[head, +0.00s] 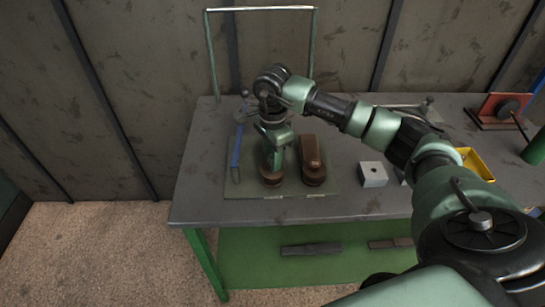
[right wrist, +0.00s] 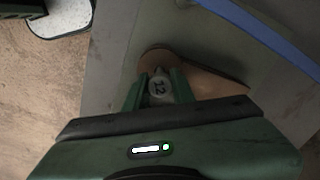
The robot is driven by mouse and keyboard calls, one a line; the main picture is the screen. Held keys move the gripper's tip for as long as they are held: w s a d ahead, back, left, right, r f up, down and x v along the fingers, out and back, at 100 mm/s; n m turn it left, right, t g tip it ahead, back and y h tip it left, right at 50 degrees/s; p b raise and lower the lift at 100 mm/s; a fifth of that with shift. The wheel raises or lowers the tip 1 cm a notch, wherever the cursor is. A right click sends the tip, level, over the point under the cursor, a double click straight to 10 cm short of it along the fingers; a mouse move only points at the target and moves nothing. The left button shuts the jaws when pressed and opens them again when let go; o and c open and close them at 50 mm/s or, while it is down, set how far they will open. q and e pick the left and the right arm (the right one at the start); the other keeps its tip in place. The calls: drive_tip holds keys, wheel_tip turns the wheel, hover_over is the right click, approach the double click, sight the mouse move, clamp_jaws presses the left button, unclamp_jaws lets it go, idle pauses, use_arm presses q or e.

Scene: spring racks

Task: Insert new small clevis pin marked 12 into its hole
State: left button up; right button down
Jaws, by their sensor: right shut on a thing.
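My right gripper (head: 272,150) reaches down over a brown, rounded metal part (head: 272,180) on the left side of the mat. In the right wrist view my right gripper (right wrist: 159,90) is shut on the small clevis pin (right wrist: 158,87), a pale grey round head marked 12. The same brown part (right wrist: 215,84) lies right below the pin. The pin's shank and its hole are hidden, so I cannot tell whether the pin is in the hole or above it. My left gripper is not in view.
A second brown part (head: 312,162) stands to the right on the mat (head: 325,188). A blue-handled tool (head: 236,155) lies at left. A grey block (head: 373,175) and a yellow bin (head: 476,162) are further right. A green frame (head: 212,55) rises behind.

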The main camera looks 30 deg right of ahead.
drive_tip(key=shift+f+b, duration=0.75)
drive_tip(key=shift+f, duration=0.25)
drive_tip(key=c, duration=1.1)
unclamp_jaws()
wheel_tip(320, 180, up, 8)
drive_tip(key=shift+b, duration=0.8)
